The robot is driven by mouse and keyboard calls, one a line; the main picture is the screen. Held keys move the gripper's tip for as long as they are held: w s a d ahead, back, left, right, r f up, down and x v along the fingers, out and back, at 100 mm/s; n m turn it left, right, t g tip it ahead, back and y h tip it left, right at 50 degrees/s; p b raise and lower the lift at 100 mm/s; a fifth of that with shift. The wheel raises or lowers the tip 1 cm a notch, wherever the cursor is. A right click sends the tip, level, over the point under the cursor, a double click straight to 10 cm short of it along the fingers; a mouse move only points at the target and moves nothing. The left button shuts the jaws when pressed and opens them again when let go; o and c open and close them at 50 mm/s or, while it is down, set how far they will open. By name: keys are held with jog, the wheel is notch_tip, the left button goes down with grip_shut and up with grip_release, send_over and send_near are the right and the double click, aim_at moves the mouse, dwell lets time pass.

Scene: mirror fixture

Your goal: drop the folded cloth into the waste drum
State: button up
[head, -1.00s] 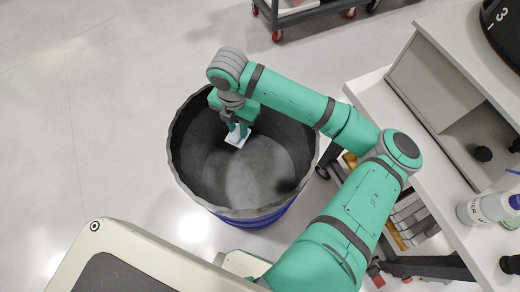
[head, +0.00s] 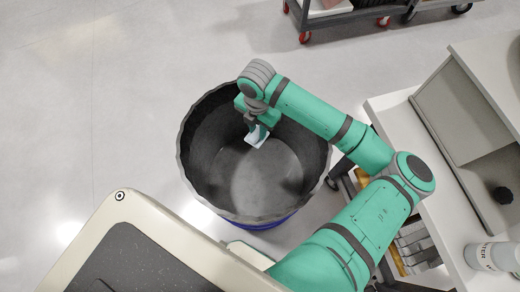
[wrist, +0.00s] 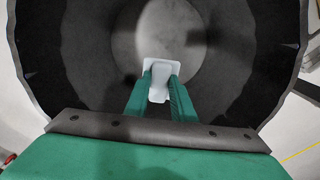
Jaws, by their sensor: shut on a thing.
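The folded cloth (head: 257,137) is small and white. It shows between the two green fingers in the wrist view (wrist: 159,80). My gripper (wrist: 160,88) is shut on the cloth and points down over the open mouth of the drum. The waste drum (head: 203,168) is a wide round bin, dark grey inside and blue outside. Its inner wall surrounds the gripper in the wrist view (wrist: 90,60), and its floor looks empty. How far the cloth is above the floor is hard to tell.
A white bench (head: 395,110) with a shelf stands to the right of the drum, with a white bottle (head: 485,257) on it. A grey cart (head: 340,18) with red wheels is at the top. The floor (head: 90,100) to the left is clear.

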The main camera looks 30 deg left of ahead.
jog(key=shift+f, duration=0.1)
jog(key=o, duration=1.1)
jog(key=shift+c, duration=0.2)
notch_tip(320, 180, up, 11)
jog(key=shift+f, duration=0.1)
